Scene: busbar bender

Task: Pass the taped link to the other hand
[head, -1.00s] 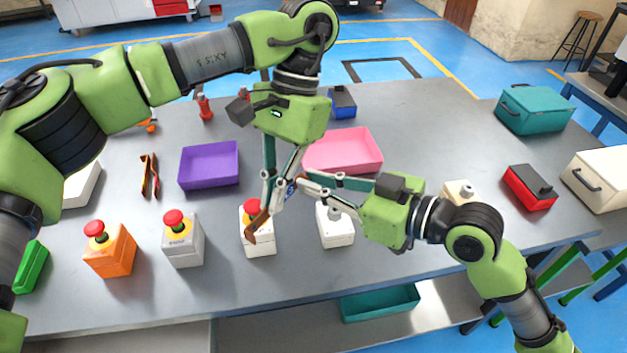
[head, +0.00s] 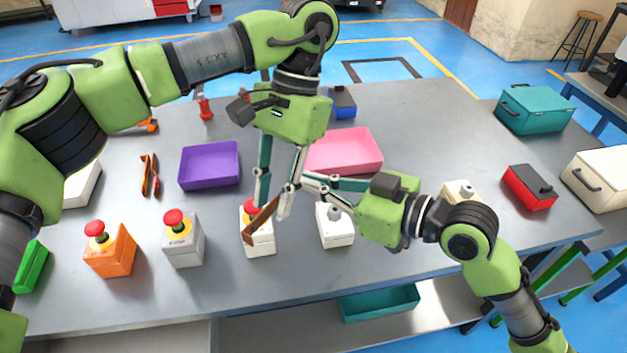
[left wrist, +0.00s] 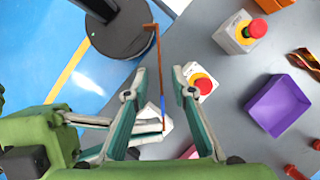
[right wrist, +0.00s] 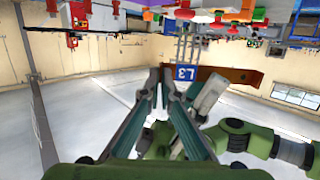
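The taped link is a copper-brown bar (head: 262,220) with a bent end, shown between the grippers in the head view. It also appears in the left wrist view (left wrist: 158,65), and its blue L3 tape shows in the right wrist view (right wrist: 185,73). My right gripper (head: 300,182) is shut on the link's end near the tape; its fingertips almost meet in the right wrist view (right wrist: 161,72). My left gripper (head: 272,208) points down from above and is open. In the left wrist view (left wrist: 159,72) its fingers stand apart on both sides of the link, with visible gaps.
Below the link stands a white box with a red button (head: 259,240), beside a white box with a grey knob (head: 335,228). A grey button box (head: 183,245) and an orange one (head: 110,255) are left. Purple (head: 209,180) and pink trays (head: 345,150) lie behind.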

